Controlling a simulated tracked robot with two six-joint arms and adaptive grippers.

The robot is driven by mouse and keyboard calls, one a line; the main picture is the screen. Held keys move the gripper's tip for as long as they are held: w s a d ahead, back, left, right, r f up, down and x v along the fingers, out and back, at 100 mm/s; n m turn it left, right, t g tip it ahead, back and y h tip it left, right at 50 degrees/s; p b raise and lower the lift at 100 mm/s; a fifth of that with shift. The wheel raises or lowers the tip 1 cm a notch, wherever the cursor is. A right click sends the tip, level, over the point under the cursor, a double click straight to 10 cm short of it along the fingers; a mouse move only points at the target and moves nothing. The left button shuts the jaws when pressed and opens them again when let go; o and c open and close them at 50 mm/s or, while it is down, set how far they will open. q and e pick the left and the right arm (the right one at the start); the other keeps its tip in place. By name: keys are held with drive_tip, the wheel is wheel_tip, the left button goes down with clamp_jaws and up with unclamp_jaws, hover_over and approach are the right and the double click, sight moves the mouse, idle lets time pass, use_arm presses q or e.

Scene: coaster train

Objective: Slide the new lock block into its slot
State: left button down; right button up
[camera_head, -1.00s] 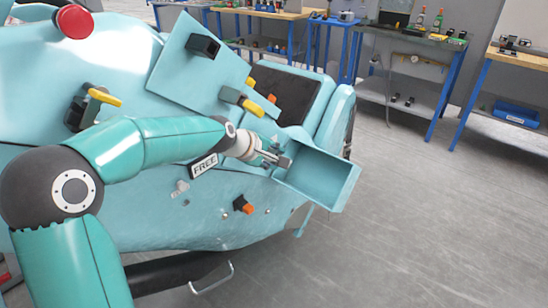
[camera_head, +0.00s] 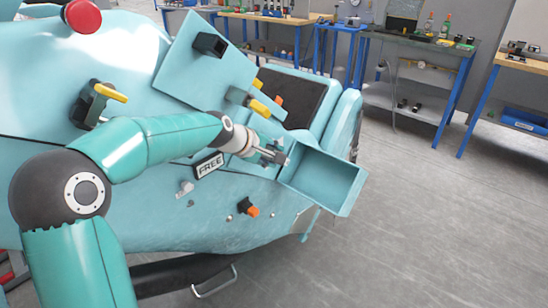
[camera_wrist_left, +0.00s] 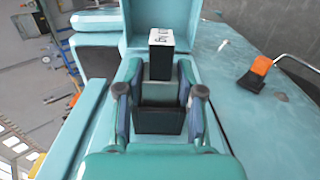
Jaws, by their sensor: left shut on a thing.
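My left gripper (camera_head: 277,157) is at the near left edge of the open teal box on the teal coaster car. In the left wrist view the gripper (camera_wrist_left: 160,75) is shut on a small black block (camera_wrist_left: 160,64) with a white lettered end; the lettering is too small to read. The block is between the fingertips, in front of the teal box (camera_wrist_left: 163,18). In the head view the block is a small dark shape, partly hidden by the fingers. I cannot make out the slot clearly. My right gripper is out of view.
A FREE sign (camera_head: 209,165) is on the car left of my gripper. A black and orange knob (camera_head: 248,207) sticks out below. Yellow-handled levers (camera_head: 258,107) are above. The open teal box (camera_head: 330,180) is close on the right. Floor beyond is clear up to the workbenches.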

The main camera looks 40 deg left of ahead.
use_arm(q)
drive_tip(key=shift+a, duration=0.8)
drive_tip(key=c, duration=0.7)
unclamp_jaws()
drive_tip(key=shift+o, duration=0.2)
drive_tip(key=shift+d, duration=0.1)
drive_tip(key=shift+s+d+r+p, duration=0.15)
drive_tip(key=shift+d+p, duration=0.65)
drive_tip(key=shift+d, duration=1.05)
drive_tip(key=shift+d+f+b, duration=0.3)
drive_tip(key=shift+b, duration=0.1)
drive_tip(key=shift+s+d+r+p, duration=0.1)
drive_tip(key=shift+d+p, duration=1.15)
drive_tip(key=shift+d, duration=0.15)
drive_tip(key=shift+s+d+r+p, duration=0.1)
drive_tip(key=shift+d+p, duration=1.15)
drive_tip(key=shift+d, duration=0.15)
drive_tip(key=shift+f, duration=0.1)
